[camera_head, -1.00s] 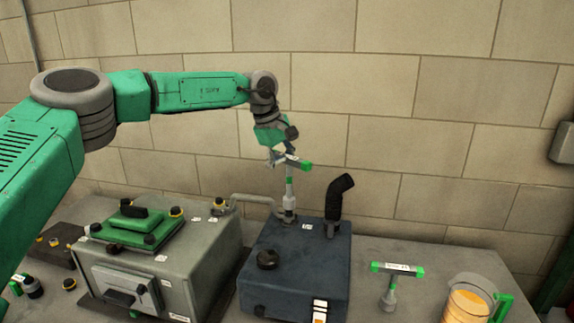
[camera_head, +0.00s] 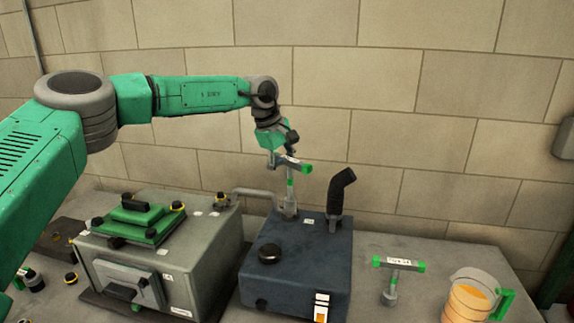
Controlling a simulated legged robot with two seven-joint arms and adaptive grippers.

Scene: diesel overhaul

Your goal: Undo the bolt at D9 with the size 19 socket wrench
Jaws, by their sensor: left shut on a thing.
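My left gripper (camera_head: 280,160) is shut on the T-handle of a grey and green socket wrench (camera_head: 290,190). The wrench stands upright, its lower end at the pipe flange on the back left of the dark blue box (camera_head: 296,262). The bolt under the socket is hidden, and the small label near it is too small to read. A second T-handled socket wrench (camera_head: 390,285) stands on the table to the right, with a white label on its handle. My right gripper is not in view.
A grey machine (camera_head: 170,260) with a green cover (camera_head: 137,222) stands at left, joined to the blue box by a pipe (camera_head: 253,192). A black hose (camera_head: 338,192) rises from the box. A jug of orange liquid (camera_head: 468,300) stands at right. Bare table (camera_head: 445,258) lies behind the jug.

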